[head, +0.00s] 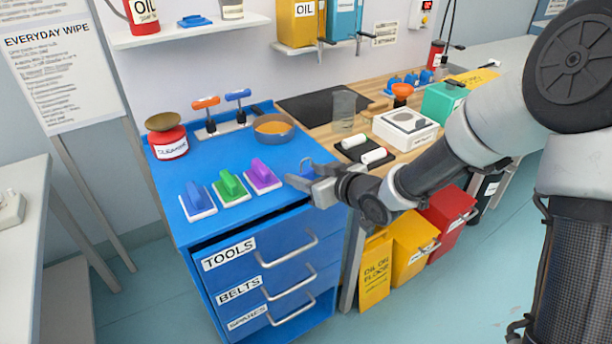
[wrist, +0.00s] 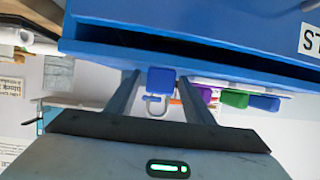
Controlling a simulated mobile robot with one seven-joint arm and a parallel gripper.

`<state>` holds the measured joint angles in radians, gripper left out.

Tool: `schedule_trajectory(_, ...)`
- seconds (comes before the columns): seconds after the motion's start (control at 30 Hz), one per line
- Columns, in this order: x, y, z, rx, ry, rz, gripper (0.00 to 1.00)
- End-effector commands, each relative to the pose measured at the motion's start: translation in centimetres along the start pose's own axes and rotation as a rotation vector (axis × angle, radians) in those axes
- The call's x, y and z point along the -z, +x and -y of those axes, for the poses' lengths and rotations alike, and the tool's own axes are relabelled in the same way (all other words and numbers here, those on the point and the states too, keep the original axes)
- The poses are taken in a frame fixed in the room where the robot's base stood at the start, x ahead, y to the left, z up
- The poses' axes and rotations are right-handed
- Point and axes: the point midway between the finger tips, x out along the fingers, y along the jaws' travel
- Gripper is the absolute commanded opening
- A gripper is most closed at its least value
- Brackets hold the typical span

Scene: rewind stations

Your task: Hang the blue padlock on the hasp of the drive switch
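The blue padlock shows in the wrist view (wrist: 161,79) as a blue block with a grey shackle; this view is upside down. It sits between the two fingers of my gripper (wrist: 160,82), with narrow gaps showing on both sides. In the head view my gripper (head: 298,182) is at the front right corner of the blue cabinet, pointing left. A grey curved shackle (head: 307,162) rises just behind its fingers there; the padlock body is hidden. I cannot tell whether the padlock rests on the cabinet. I cannot make out the drive switch or its hasp.
The blue cabinet (head: 215,166) carries purple (head: 262,174), green (head: 231,185) and blue (head: 199,197) handled blocks near my gripper. A wooden bench with a white box (head: 405,129) lies to the right.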

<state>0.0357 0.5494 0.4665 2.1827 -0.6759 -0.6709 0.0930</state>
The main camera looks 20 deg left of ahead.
Motion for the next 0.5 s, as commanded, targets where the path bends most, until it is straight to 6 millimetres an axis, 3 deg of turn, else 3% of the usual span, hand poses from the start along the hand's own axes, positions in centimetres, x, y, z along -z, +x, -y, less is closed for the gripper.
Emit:
schedule_trajectory(0.03, 0.00, -0.01, 0.00, 0.000, 0.000, 0.000, 0.38)
schedule_trajectory(0.2, -0.01, -0.03, 0.00, 0.000, 0.000, 0.000, 0.09)
schedule_trajectory(0.5, 0.56, -0.24, -0.02, 0.000, -0.001, -0.002, 0.08)
